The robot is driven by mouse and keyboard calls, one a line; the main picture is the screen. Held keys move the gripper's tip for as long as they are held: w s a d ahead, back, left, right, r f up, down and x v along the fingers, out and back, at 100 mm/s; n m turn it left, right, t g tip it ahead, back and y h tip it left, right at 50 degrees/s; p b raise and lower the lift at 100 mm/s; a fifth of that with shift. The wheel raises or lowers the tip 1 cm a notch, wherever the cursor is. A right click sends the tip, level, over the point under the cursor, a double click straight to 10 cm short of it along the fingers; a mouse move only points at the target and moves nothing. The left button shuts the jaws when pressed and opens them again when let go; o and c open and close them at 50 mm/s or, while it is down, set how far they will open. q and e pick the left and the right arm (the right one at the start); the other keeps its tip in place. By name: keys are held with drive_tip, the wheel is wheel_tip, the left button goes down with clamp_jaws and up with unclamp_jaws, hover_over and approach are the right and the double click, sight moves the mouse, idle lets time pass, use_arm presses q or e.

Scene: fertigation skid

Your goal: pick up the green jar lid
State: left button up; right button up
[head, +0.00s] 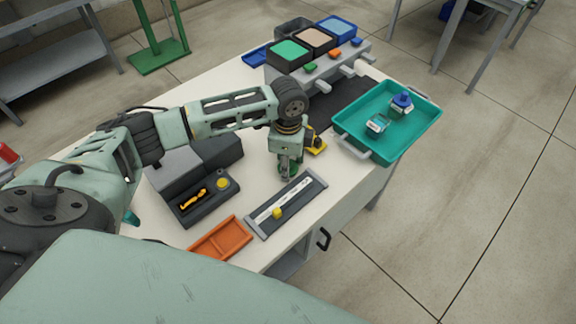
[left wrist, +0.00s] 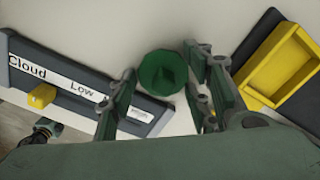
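The green jar lid (left wrist: 163,72) is a dark green round disc on the pale tabletop. In the left wrist view it lies between and slightly beyond my left gripper's fingers, closer to the right one. My left gripper (head: 288,170) points down at the table in the head view, beside the dark board with the white strip. In the left wrist view its two fingers (left wrist: 160,88) are apart with the lid in the gap, and I see no clear grip on it. In the head view the lid is mostly hidden by the gripper. My right gripper is in neither view.
The labelled board (head: 287,205) with a yellow slider is close by on one side, and a yellow holder (left wrist: 283,66) on the other. An orange tray (head: 221,239), a dark grey unit (head: 190,212) and a teal tray (head: 415,138) with small containers stand around.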

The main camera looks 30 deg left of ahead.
use_arm(q)
drive_tip(key=c, duration=0.3)
drive_tip(key=shift+c, duration=0.9)
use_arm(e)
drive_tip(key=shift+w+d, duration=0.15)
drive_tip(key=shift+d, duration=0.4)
use_arm(q)
drive_tip(key=shift+r, duration=0.55)
wheel_tip(320, 180, up, 3)
drive_tip(key=shift+w+f+b, duration=0.1)
drive_tip(key=shift+b, duration=0.2)
drive_tip(key=w+d+r, duration=0.7)
drive_tip(key=d+r, duration=0.1)
drive_tip(key=shift+w+d+r, duration=0.25)
drive_tip(key=shift+w+r, duration=0.1)
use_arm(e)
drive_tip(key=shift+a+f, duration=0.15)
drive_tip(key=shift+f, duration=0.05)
